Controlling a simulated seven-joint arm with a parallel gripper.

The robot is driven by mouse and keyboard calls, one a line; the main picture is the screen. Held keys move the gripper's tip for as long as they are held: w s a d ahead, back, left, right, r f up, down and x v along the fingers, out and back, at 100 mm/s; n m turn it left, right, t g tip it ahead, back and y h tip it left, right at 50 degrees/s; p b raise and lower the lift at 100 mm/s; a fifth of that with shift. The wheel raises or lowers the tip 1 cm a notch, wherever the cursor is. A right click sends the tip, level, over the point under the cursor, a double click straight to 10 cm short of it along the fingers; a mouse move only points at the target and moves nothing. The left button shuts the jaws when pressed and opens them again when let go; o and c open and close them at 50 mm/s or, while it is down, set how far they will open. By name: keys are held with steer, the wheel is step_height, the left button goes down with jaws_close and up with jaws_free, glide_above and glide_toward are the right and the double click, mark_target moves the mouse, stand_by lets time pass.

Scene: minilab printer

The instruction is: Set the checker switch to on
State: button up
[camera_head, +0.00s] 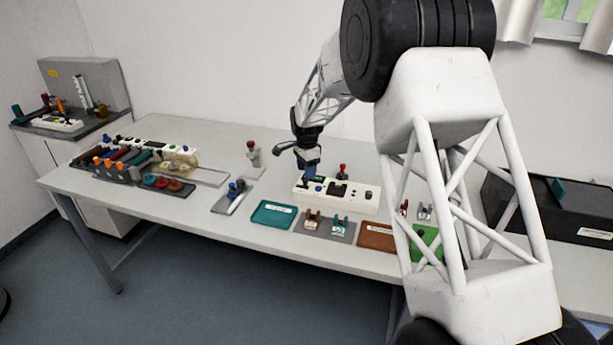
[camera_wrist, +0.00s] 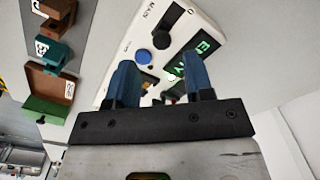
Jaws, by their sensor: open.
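A white control box (camera_head: 352,194) stands in the middle of the table; I take it to be the checker, though no such name is legible. In the wrist view the box (camera_wrist: 118,75) shows a black knob (camera_wrist: 167,44) beside the word MAIN, a blue button (camera_wrist: 143,57) and a lit green display (camera_wrist: 203,46). Which way the knob is set I cannot tell. My gripper (camera_head: 309,172) is over the left end of the box. In the wrist view its two blue fingers (camera_wrist: 160,78) are apart, with nothing seen held between them, and cover part of the panel.
A red-topped lever (camera_head: 342,169) rises behind the box. A teal tray (camera_head: 273,214), a grey holder with clips (camera_head: 325,226) and a brown tray (camera_head: 376,236) lie in front. A red-topped stand (camera_head: 252,153) is to the left. A crowded rack (camera_head: 130,168) fills the table's left end.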

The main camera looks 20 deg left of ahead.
steer(key=shift+r, duration=1.9)
steer(key=s+d+r+n, duration=0.1)
steer(key=s+d+r, duration=0.55)
steer(key=d, duration=0.35)
steer(key=s+d+r+n+t, duration=0.1)
steer(key=s+d+r+n, duration=0.1)
steer(key=s+d+r, duration=0.65)
steer(key=s+d+r+n, duration=0.1)
steer(key=s+d+r, duration=0.35)
steer(key=d, duration=0.65)
steer(key=s+d+f+n, duration=0.1)
steer(key=s+d, duration=0.4)
steer(key=s, duration=0.6)
steer(key=s+d+f+n+t, duration=0.1)
steer(key=s+d+n, duration=0.1)
steer(key=s+d, duration=0.4)
steer(key=s+d+f+n, duration=0.1)
steer(key=s+d, duration=0.5)
steer(key=s, duration=1)
steer(key=shift+s+d+f+n+t, duration=0.2)
steer(key=shift+d+f+n+t, duration=0.1)
steer(key=shift+f+n, duration=0.1)
